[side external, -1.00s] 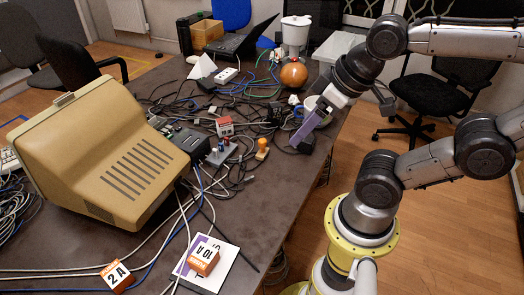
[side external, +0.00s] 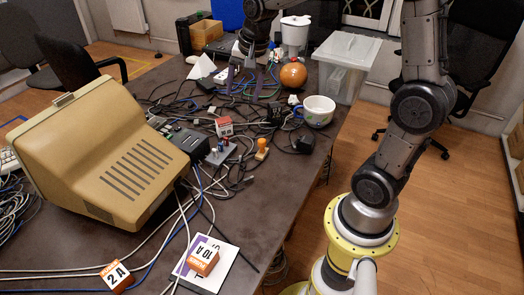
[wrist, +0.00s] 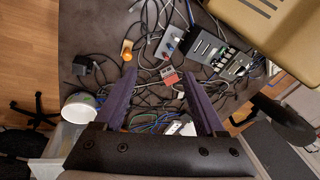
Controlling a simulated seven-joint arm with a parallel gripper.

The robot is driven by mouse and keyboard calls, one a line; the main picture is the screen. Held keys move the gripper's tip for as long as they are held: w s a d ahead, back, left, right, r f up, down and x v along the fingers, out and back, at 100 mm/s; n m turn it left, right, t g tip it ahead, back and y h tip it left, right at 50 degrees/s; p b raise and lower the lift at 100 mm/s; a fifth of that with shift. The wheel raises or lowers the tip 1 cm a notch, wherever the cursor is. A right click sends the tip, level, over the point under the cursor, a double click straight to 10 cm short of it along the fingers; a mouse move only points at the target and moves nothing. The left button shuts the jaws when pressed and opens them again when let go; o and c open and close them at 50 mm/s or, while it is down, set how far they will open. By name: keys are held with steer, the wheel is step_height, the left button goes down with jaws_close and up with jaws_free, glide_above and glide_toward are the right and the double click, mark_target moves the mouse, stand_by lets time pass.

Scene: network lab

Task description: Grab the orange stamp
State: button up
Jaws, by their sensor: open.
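The orange stamp (side external: 262,148) stands upright on the dark table, right of the small grey switch box, with its orange knob up. It also shows in the wrist view (wrist: 127,47), up and left of my left fingertip. My gripper (side external: 244,92) is at the far part of the table, well behind the stamp, with its purple fingers pointing down. In the wrist view my gripper (wrist: 159,73) has its fingers wide apart and nothing held between them; cables and a red-and-white block lie below.
Tangled cables cover the table's middle. A round orange pot (side external: 292,75) is near my gripper. A beige monitor (side external: 110,150) fills the left.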

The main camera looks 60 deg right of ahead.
steer(key=w+d+f+m+g, duration=0.2)
steer(key=d+f+m, duration=0.1)
steer(key=d+f, duration=0.65)
steer(key=g+y, duration=0.1)
glide_above(261, 149)
step_height(261, 149, down, 5)
steer(key=shift+f, duration=0.2)
step_height(261, 149, down, 8)
steer(key=shift+r, duration=0.2)
steer(key=shift+f, duration=2.85)
jaws_close()
